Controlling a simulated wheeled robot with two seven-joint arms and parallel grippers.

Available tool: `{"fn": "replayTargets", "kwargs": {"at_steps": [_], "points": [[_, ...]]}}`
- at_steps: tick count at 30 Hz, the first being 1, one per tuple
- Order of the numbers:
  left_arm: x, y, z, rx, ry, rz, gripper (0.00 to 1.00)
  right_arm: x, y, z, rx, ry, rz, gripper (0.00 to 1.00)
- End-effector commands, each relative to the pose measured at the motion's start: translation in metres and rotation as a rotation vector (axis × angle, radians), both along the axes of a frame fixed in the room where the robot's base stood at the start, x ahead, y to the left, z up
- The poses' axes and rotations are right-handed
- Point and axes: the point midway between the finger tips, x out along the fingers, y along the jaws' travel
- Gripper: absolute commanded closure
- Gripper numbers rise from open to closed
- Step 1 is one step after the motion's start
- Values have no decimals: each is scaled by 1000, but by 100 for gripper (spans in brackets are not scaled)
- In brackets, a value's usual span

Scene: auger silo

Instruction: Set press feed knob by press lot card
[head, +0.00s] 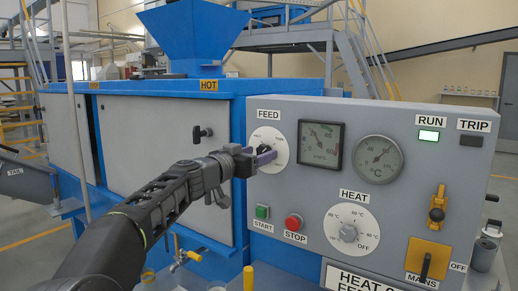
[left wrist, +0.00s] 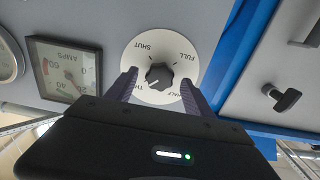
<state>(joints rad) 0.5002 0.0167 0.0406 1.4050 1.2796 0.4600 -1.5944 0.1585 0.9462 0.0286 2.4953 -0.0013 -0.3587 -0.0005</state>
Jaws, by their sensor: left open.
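The black feed knob (left wrist: 159,77) sits on a round white dial (left wrist: 150,45) on the grey control panel (head: 470,190). In the left wrist view the dial reads SHUT, FULL, HALF and a partly hidden word starting TH; a pale mark on the knob seems to face that word. My left gripper (head: 262,155) is in front of the FEED dial (head: 268,133), its open fingers (left wrist: 159,78) on either side of the knob. Contact cannot be told.
The panel also carries two gauges (head: 378,160), a HEAT dial (head: 350,231), a green START button (head: 262,211), a red STOP button (head: 293,221), a lit RUN lamp (head: 429,136) and a MAINS switch (head: 426,262). A cabinet door handle (head: 202,133) is left of the dial.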

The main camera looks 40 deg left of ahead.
Motion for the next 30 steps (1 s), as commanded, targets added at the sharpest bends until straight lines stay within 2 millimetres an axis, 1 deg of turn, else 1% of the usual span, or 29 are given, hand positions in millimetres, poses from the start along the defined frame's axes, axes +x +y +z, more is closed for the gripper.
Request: {"fn": "replayTargets", "kwargs": {"at_steps": [1,3,11,30], "points": [[4,0,1,0,0,-1,39,0,0,4,0,0,0,64],[8,0,0,1,0,0,39,0,0,4,0,0,0,64],[8,0,0,1,0,0,39,0,0,3,0,0,0,64],[8,0,0,1,0,0,91,0,0,3,0,0,0,64]]}}
